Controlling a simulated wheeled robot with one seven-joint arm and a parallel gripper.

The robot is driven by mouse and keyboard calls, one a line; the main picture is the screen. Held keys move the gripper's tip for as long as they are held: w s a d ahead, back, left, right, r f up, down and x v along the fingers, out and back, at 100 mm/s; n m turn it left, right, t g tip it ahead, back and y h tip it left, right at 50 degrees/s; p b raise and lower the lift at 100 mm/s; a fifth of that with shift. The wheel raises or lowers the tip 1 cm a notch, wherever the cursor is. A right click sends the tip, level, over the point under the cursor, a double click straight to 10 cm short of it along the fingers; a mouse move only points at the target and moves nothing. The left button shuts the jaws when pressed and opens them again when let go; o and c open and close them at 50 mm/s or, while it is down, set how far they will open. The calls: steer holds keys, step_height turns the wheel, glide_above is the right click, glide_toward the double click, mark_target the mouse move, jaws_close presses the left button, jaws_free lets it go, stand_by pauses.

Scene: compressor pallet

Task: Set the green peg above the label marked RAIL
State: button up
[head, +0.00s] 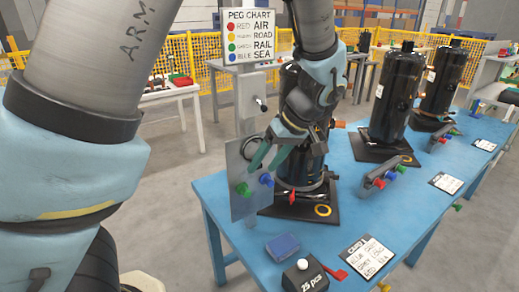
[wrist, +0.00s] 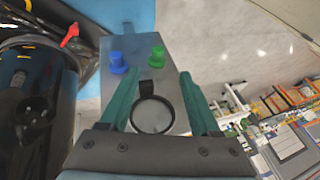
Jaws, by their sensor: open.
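The green peg (head: 243,189) sticks out of the lower part of an upright grey plate (head: 238,165), beside a blue peg (head: 266,180). In the wrist view the green peg (wrist: 157,56) is right of the blue peg (wrist: 118,62), both beyond the fingertips. My gripper (head: 267,158) is in front of the plate, above the pegs in the head view. Its teal fingers (wrist: 160,90) are apart and hold nothing. A black ring (wrist: 152,114) shows between them. The peg chart (head: 250,36) reads RAIL beside its green dot. I cannot make out a RAIL label on the plate.
Black compressors (head: 396,98) stand on the blue table (head: 340,188). A red lever (head: 291,197) is close to the plate. A blue box (head: 283,246), a weight-like block (head: 305,277) and a written card (head: 368,257) lie at the table's near end.

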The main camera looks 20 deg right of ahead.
mark_target(247, 189)
steer(key=p+x, duration=0.1)
steer(key=x, duration=0.4)
steer(key=p+x, duration=0.1)
steer(key=x, duration=0.4)
steer(key=shift+w+d+f, duration=0.1)
steer(key=shift+w+f, duration=0.15)
steer(key=shift+w, duration=0.1)
steer(key=shift+c, duration=0.2)
jaws_close()
stand_by(0.5)
stand_by(1.2)
